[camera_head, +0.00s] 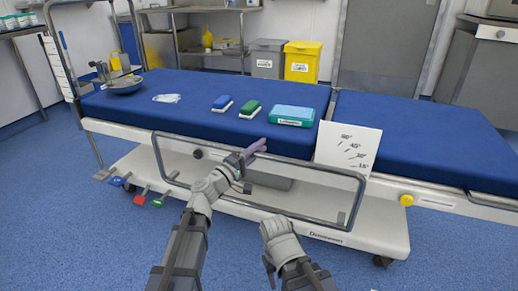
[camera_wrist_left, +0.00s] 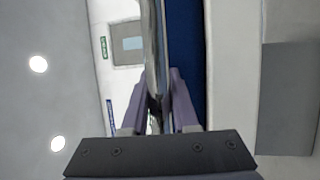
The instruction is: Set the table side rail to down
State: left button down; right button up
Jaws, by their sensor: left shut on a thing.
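The table side rail (camera_head: 310,165) is a metal tube frame along the near long side of the operating table (camera_head: 190,112). Its top bar runs near the lower edge of the blue mattress, and its lower bar lies in front of the white base. My left gripper (camera_head: 257,148), with purple fingers, is shut on the rail's top bar near its middle. In the left wrist view, the chrome rail bar (camera_wrist_left: 155,60) passes between the fingers of the left gripper (camera_wrist_left: 163,100).
A white angle card (camera_head: 348,148) stands at the table's near edge, right of the gripper. A yellow knob (camera_head: 406,200) sits on the right side. Coloured pedals (camera_head: 140,197) stick out at lower left. A teal box (camera_head: 292,115) lies on the mattress. The near floor is clear.

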pick_arm(q)
jog(key=shift+s+f, duration=0.1)
jog(key=shift+f, duration=0.1)
jog(key=c, duration=1)
grip_release()
jog(key=shift+f, duration=0.1)
jog(key=o, duration=0.3)
jog(key=b+v, duration=0.1)
jog(key=v, duration=0.6)
jog(key=shift+s+a, duration=0.25)
jog(key=shift+a, duration=0.05)
